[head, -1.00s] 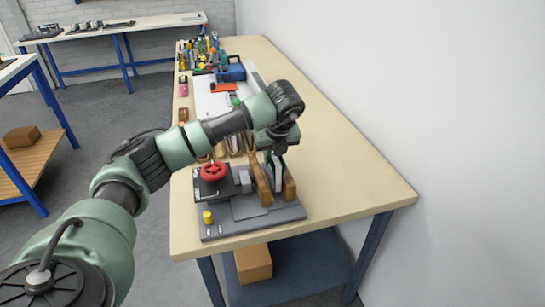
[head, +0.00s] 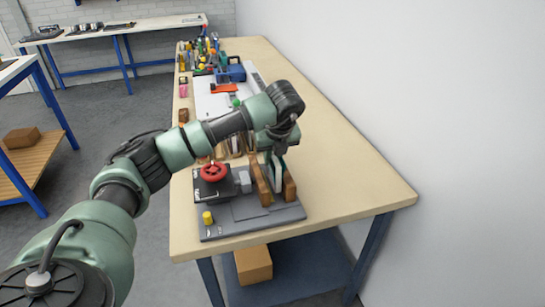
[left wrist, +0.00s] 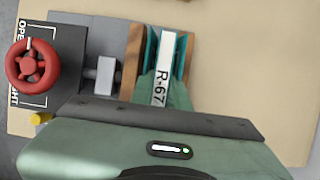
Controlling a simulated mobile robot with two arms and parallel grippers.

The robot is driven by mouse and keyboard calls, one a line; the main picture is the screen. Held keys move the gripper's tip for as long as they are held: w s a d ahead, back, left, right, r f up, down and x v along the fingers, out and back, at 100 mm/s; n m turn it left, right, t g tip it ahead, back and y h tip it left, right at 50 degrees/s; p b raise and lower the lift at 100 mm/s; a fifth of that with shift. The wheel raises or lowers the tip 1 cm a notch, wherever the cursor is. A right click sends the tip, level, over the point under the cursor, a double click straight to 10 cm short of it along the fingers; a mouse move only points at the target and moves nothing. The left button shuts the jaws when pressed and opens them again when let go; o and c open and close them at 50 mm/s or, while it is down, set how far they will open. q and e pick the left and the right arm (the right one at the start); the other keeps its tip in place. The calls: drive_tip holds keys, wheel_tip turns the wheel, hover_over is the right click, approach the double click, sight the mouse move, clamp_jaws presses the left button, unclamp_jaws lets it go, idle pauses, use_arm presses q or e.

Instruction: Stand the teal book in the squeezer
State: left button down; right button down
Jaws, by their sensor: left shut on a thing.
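The teal book (left wrist: 181,50) has a pale spine label reading R-67. It stands upright between the two wooden plates of the squeezer (left wrist: 67,22), seen from above in the left wrist view. In the head view the book (head: 278,174) shows as a thin pale and teal edge between the plates. The squeezer (head: 285,214) has a red handwheel (head: 213,172) and a grey base. My left gripper (head: 277,154) is above the squeezer, shut on the book. Whether the book touches the base is hidden. My right gripper is not in view.
The squeezer sits at the near end of a long bench (head: 345,180). Several books (head: 235,146) stand behind it, partly hidden by my left arm. Tools and small items crowd the far end. The bench's right side is clear, beside a white wall.

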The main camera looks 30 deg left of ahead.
use_arm(q)
drive_tip(key=shift+f+b, duration=0.55)
drive_tip(key=shift+f, duration=0.25)
drive_tip(key=c, duration=1.6)
unclamp_jaws()
drive_tip(key=shift+c, duration=0.2)
drive_tip(key=shift+p+v, duration=1.65)
drive_tip(key=shift+v, duration=1.25)
drive_tip(key=shift+p+v, duration=1.35)
drive_tip(key=shift+v, duration=1.25)
drive_tip(key=shift+s, duration=0.1)
